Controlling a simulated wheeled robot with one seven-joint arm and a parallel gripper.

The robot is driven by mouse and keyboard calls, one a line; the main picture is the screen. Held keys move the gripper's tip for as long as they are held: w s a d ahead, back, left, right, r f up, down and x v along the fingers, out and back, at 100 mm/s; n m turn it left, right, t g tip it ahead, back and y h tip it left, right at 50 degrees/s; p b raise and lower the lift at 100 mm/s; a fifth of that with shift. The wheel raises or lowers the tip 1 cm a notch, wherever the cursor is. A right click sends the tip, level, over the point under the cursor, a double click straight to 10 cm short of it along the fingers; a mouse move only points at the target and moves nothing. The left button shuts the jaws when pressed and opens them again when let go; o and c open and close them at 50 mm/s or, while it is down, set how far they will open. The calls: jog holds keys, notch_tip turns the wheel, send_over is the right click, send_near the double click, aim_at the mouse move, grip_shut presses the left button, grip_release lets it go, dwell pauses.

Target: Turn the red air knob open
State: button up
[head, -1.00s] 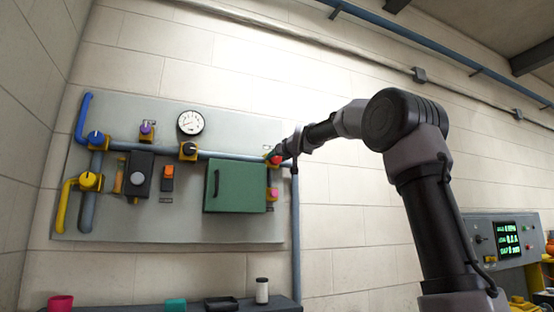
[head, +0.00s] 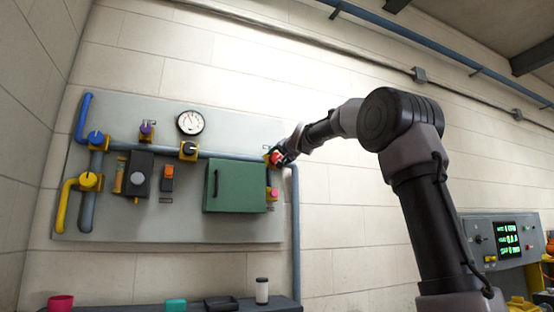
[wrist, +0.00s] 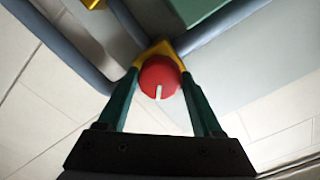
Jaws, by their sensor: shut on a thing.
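The red air knob (wrist: 154,70) is round, with a white pointer mark that points toward the bottom of the wrist view. It sits on a yellow valve body (wrist: 156,49) on the pipe. My gripper (wrist: 160,78) has one green finger on each side of the knob and is shut on it. In the head view my gripper (head: 281,158) is at the right end of the panel's horizontal pipe, above the green box's right corner. It partly hides the red knob there.
The grey panel (head: 225,130) carries a green box (head: 235,185) just below my gripper, a pink knob (head: 273,193), a white gauge (head: 190,122) and several other valves. A shelf with small items (head: 262,290) is below. A console (head: 505,242) stands at right.

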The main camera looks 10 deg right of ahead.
jog(key=m, duration=0.4)
jog(key=shift+m, duration=2.8)
jog(key=o, duration=1.4)
jog(key=shift+c, duration=0.2)
jog(key=v, duration=1)
jog(key=shift+s, duration=0.4)
